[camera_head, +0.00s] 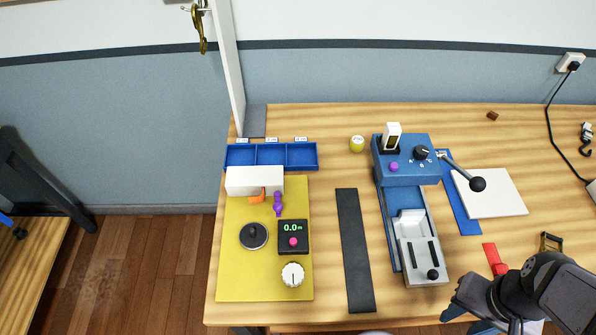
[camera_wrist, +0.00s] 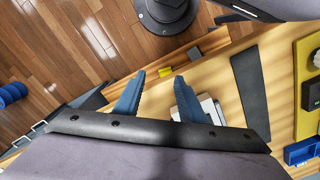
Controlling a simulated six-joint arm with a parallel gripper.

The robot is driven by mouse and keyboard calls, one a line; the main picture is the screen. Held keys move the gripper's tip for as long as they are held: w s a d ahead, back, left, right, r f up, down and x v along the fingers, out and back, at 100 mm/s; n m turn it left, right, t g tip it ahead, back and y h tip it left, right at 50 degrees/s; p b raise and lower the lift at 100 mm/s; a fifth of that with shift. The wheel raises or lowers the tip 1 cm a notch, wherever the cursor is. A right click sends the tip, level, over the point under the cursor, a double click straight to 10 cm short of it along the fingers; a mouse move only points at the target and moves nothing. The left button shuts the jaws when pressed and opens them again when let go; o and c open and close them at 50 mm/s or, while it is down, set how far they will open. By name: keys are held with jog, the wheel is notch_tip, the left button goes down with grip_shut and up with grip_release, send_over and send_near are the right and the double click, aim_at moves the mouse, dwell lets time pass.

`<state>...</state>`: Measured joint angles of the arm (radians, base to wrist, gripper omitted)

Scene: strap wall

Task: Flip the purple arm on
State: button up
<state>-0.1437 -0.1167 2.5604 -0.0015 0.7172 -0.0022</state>
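The purple arm (camera_head: 278,203) is a small lever at the front right of a white box (camera_head: 254,180) on the yellow board (camera_head: 232,278). It points toward the front of the table. A shorter orange arm (camera_head: 257,196) sits just left of it. My gripper (camera_head: 458,302) is at the front right of the table, far from the purple arm. In the wrist view my gripper (camera_wrist: 157,92) has its two blue fingers apart with nothing between them. I cannot make out the purple arm in the wrist view.
The yellow board also carries a black round knob (camera_head: 254,236), a display box (camera_head: 293,243) and a white dial (camera_head: 293,274). A blue tray (camera_head: 271,155) lies behind. A black strip (camera_head: 355,250) and a blue lever machine (camera_head: 405,172) stand between board and gripper.

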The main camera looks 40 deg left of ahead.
jog(key=s+a+n+g+p, duration=0.1)
jog(key=s+a+n+p, duration=0.1)
jog(key=s+a+n, duration=0.35)
jog(key=n+p, duration=0.3)
jog(key=n, duration=0.1)
send_near(278, 205)
jog(key=d+f, duration=0.5)
jog(key=s+d+f, duration=0.1)
jog(key=d+f, duration=0.1)
jog(key=f, duration=0.1)
jog(key=shift+d, duration=0.25)
jog(key=w+a+r+m+y, duration=0.1)
jog(key=a+r+m, duration=0.2)
jog(key=a+r, duration=0.3)
jog(key=shift+r+m+y, duration=0.3)
jog(key=shift+m+y, duration=0.05)
jog(key=shift+y, duration=0.05)
jog(key=shift+s+a+f+p, duration=0.15)
jog(key=shift+f+p, duration=0.3)
jog(key=shift+f, duration=0.75)
jog(key=shift+s+a+f+p, duration=0.1)
jog(key=shift+a+f+p, duration=0.25)
jog(key=shift+f, duration=0.85)
jog(key=shift+s+a+f+p, duration=0.1)
jog(key=shift+f+p, duration=0.4)
jog(key=shift+f, duration=0.65)
grip_shut()
